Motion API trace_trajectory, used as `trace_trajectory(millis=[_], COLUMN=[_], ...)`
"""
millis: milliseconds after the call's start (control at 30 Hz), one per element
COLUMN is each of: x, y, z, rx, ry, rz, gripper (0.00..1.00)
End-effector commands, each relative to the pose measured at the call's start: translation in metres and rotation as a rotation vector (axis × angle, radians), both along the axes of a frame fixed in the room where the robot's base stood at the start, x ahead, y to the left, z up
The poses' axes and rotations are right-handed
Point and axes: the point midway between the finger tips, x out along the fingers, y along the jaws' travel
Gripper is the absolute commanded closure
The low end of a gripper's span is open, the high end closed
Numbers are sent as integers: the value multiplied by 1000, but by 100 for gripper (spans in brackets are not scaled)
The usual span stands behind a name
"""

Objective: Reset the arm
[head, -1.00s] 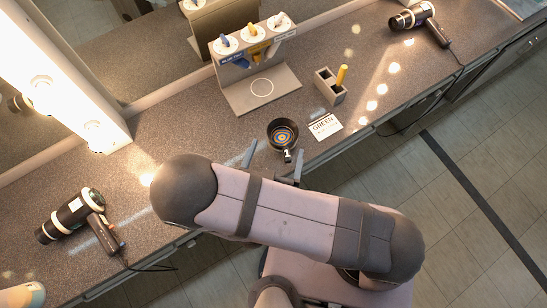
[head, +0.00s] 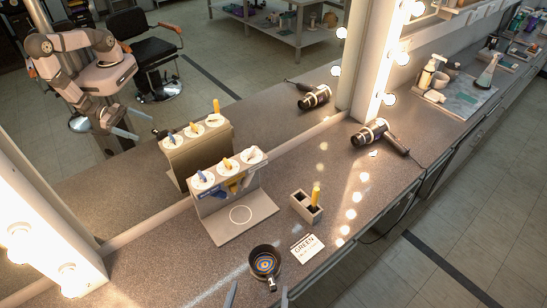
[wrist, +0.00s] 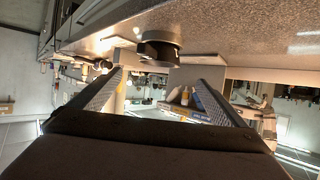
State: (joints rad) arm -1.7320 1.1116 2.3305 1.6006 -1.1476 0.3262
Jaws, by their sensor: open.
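My gripper (head: 258,296) shows only its two fingertips at the bottom edge of the head view, apart and with nothing between them. They are just on the near side of a black round bowl (head: 265,261) with coloured rings inside and a short handle. The bowl stands on the counter. In the wrist view, my gripper (wrist: 158,78) shows two spread fingers with an empty gap, and the dark bowl (wrist: 158,46) shows beyond them. The rest of my arm is outside the head view, except for its reflection in the mirror.
A stand (head: 245,228) holds several coloured-handled tools behind the bowl. A small caddy (head: 298,204) holds a yellow-handled tool (head: 316,195). The mirror (head: 262,95) bounds the counter.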

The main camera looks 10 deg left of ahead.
Motion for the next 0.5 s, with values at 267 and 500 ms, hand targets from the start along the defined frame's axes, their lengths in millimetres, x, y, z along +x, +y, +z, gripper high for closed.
trace_trajectory(millis=[267,500], x=[9,13], y=[4,14], z=[-17,-25], rx=[67,169], ry=[244,577], rz=[-92,-181], gripper=[4,4])
